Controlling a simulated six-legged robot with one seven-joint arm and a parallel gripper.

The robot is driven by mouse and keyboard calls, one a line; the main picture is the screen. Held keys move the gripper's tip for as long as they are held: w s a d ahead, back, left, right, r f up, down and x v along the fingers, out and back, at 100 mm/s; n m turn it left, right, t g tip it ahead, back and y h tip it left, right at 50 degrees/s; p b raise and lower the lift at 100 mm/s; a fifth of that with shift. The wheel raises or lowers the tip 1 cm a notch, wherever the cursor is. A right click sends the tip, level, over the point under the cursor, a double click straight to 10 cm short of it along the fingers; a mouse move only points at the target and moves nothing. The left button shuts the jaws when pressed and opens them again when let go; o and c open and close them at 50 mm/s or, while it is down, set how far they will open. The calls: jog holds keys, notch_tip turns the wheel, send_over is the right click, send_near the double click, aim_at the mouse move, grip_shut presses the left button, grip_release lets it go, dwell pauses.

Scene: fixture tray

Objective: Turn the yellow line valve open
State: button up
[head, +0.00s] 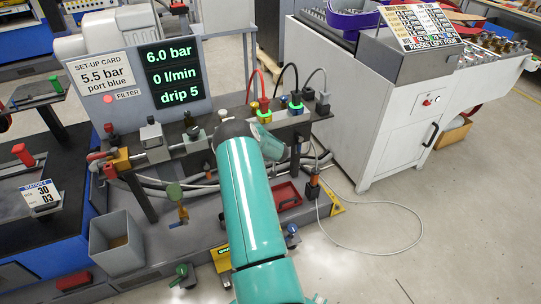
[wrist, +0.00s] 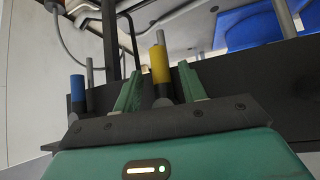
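The yellow valve handle (wrist: 160,62) stands upright as a short cylinder in the wrist view. Its lower end meets a dark part near my gripper's palm. My gripper (wrist: 160,70) is open, with one green finger on each side of the yellow handle. A gap shows between the handle and each finger. A blue handle (wrist: 77,90) stands to the left, outside the fingers. In the head view my teal arm reaches to the middle of the dark rail (head: 185,146). My fingertips and the yellow handle cannot be made out there.
A display (head: 171,75) reads 6.0 bar, 0 l/min and drip 5. A set-up card (head: 104,76) reads 5.5 bar, port blue. Hoses rise from coloured connectors (head: 295,104) right of my arm. A grey bin (head: 117,246) stands lower left.

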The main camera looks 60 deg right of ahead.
jog(key=v, duration=1.3)
jog(key=shift+s+a+r, duration=0.2)
jog(key=shift+s+a, duration=0.05)
jog(key=shift+w, duration=0.1)
